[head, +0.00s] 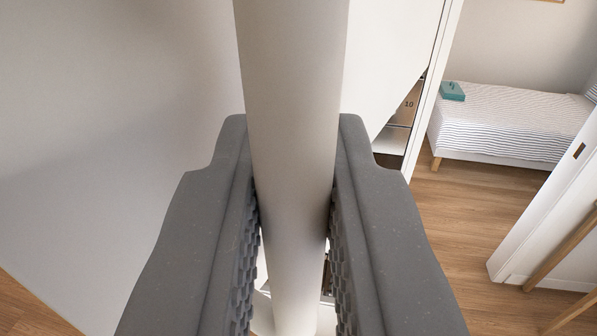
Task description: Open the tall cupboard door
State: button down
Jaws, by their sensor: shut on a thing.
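My gripper (292,150) is shut on a thick, pale vertical bar handle (295,60), with one dark ridged jaw on each side of it. The handle runs from the top edge of the head view down between the jaws. Behind it is a broad, pale panel (120,150), which looks like the tall cupboard door. Right of the handle, a gap past a slanted white edge shows shelves inside (398,138) and a brown item marked 10 (408,104), so the door appears to stand partly open. The jaws and handle hide much of the door and the opening.
A white upright (437,70) stands right of the gap. Beyond it are a bed with a striped cover (510,120) and a teal box (452,91). A white door (550,200) stands at the right. Wooden floor (450,230) between is clear.

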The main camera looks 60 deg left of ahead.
jog(key=shift+r, duration=0.1)
jog(key=c, duration=1.5)
grip_release()
jog(key=shift+s+d, duration=0.1)
jog(key=v, duration=0.7)
jog(key=shift+p, duration=0.4)
jog(key=shift+d, duration=0.1)
